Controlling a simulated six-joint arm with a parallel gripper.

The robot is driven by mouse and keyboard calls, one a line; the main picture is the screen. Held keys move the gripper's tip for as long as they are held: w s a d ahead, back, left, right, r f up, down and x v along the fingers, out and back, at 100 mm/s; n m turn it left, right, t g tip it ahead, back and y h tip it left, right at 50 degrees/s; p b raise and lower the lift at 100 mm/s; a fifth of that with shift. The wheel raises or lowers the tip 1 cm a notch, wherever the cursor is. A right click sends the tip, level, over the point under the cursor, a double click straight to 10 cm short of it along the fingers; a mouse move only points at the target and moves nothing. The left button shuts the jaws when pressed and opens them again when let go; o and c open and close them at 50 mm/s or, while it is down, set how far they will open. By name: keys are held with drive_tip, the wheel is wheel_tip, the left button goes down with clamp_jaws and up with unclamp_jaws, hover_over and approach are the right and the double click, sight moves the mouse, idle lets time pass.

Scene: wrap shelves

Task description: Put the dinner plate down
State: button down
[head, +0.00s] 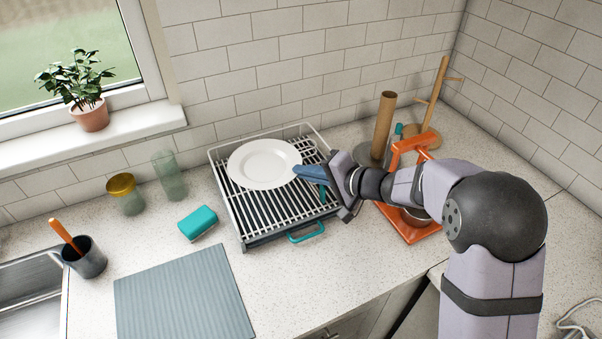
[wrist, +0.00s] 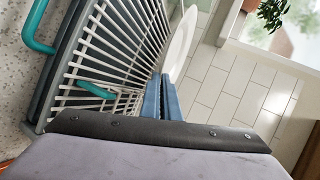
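The white dinner plate (head: 264,163) lies roughly level over the back part of the wire dish rack (head: 243,219). I cannot tell whether it touches the wires. In the wrist view the plate (wrist: 181,45) shows nearly edge-on beyond the fingertips. My gripper (head: 308,173) reaches in from the right, its blue fingers at the plate's right rim. In the wrist view the gripper's fingers (wrist: 162,92) are close together with the rim between their tips. The rack (wrist: 112,50) fills the left of that view.
A teal sponge (head: 198,223), a glass (head: 169,176) and a gold-lidded jar (head: 125,194) stand left of the rack. A grey mat (head: 185,297) lies in front. An orange rack (head: 407,226) and a paper-roll holder (head: 383,127) are at the right.

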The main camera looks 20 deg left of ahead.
sight(306, 202)
drive_tip(key=shift+f+b, duration=0.75)
drive_tip(key=shift+f, duration=2.45)
drive_tip(key=shift+f+b, duration=0.5)
drive_tip(key=shift+b, duration=0.25)
drive_tip(key=c, duration=1.9)
unclamp_jaws()
drive_tip(key=shift+c, duration=0.2)
drive_tip(key=shift+s, duration=0.1)
drive_tip(key=shift+f, duration=0.1)
drive_tip(key=shift+d+f, duration=0.15)
drive_tip(key=shift+d, duration=0.05)
drive_tip(key=b+v, duration=0.2)
drive_tip(key=v, duration=0.5)
drive_tip(key=shift+r+b, duration=0.3)
drive_tip(key=shift+r, duration=0.15)
